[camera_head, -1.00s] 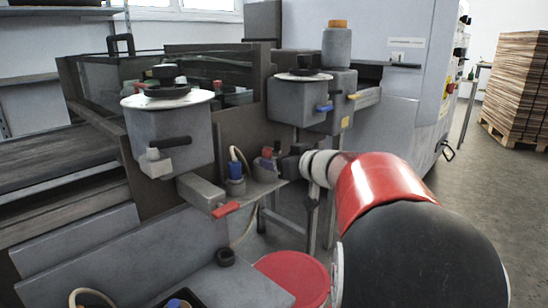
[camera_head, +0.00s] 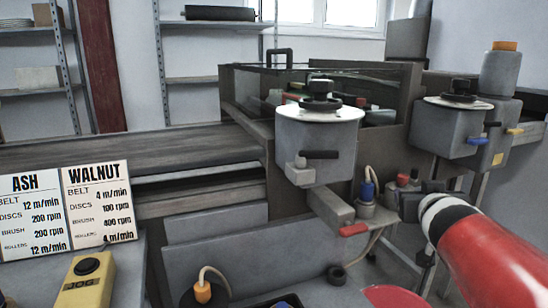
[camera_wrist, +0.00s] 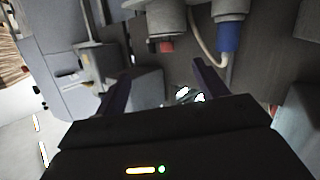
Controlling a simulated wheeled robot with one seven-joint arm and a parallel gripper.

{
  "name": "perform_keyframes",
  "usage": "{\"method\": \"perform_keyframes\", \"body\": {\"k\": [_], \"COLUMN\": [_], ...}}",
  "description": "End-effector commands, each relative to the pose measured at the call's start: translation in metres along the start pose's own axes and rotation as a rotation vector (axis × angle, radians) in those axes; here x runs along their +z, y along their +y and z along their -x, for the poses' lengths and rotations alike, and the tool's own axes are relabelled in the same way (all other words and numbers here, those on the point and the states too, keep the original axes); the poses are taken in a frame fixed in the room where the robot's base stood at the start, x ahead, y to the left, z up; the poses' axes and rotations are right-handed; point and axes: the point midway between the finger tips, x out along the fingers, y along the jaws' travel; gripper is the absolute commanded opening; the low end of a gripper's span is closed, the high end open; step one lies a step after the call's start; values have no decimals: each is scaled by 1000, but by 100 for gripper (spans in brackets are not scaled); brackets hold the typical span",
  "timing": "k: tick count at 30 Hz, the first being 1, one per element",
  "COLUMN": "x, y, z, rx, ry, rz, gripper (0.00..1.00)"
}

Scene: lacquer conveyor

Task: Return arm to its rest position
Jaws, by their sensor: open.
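My gripper (camera_head: 410,205) shows at the end of my red and white arm, at the right of the head view. It is beside the blue and red fittings on the machine's front and appears empty. In the wrist view, the two dark fingers of my gripper (camera_wrist: 162,75) stand apart with nothing between them. They point toward a dark panel with a blue fitting (camera_wrist: 229,38) and a red-tipped fitting (camera_wrist: 167,46). From the head view I cannot tell whether the fingers touch anything.
A grey pot (camera_head: 316,140) with a white lid, and a red-handled valve (camera_head: 353,230) below it, stand left of my gripper. A second lidded pot (camera_head: 452,130) is close behind my arm. A yellow JOG box (camera_head: 86,284) stands at lower left.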

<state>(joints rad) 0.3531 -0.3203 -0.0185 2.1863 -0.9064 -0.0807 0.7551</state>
Motion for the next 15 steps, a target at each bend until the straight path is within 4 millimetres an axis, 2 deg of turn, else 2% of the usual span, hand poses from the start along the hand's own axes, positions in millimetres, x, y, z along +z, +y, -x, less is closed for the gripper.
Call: {"method": "perform_keyframes", "body": {"k": [1,4,6,9,12,15], "x": [15,64,101,145,176,194], "y": [-9,-28,-46,-71,-91,-104], "z": [22,64,96,138,172,194], "rx": [28,45,7,-85,-184,-258], "ry": [-60,-249,-396,-570,-693,-769], "rz": [-7,-11,-3,18,44,62], "gripper": [72,72,72,72,72,72]}}
